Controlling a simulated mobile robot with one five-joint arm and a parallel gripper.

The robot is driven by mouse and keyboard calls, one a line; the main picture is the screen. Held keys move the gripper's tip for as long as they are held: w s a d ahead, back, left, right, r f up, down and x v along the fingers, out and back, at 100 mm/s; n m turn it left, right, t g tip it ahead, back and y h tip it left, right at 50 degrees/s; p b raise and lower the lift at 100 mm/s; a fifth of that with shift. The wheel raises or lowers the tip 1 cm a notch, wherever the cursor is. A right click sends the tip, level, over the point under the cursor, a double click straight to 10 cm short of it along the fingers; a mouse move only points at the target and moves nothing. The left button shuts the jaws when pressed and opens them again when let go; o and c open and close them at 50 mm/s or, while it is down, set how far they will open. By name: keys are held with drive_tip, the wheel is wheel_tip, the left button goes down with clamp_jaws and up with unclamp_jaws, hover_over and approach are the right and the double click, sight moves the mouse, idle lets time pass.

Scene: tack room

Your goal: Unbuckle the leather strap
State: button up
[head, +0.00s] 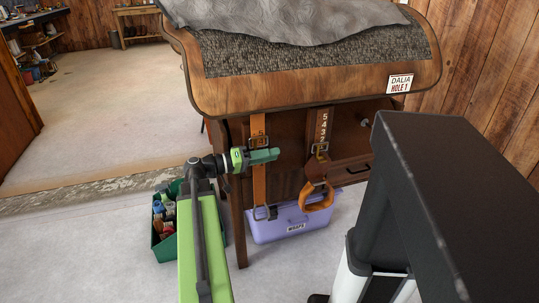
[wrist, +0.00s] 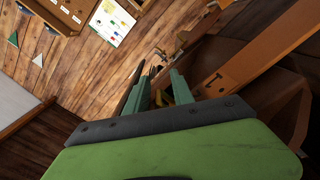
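The numbered leather strap (head: 322,124) hangs down the front of the wooden stand, its digits showing above a metal buckle (head: 320,150). Below the buckle the strap ends in an orange-brown loop (head: 317,197).
The stand's wooden top (head: 300,88) overhangs the straps, with a grey cover on it. A purple box (head: 275,230) sits on the floor below. A green crate (head: 170,245) of small items stands left of the stand. A knob (head: 365,122) sticks out at right.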

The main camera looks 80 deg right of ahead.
clamp_jaws()
wheel_tip(320, 180, up, 8)
drive_tip(key=s+a+n+p, duration=0.1)
drive_tip(key=n+p, duration=0.7)
drive_tip(key=n, duration=1)
drive_tip(key=shift+a+r, duration=0.15)
drive_tip(key=shift+a, duration=0.65)
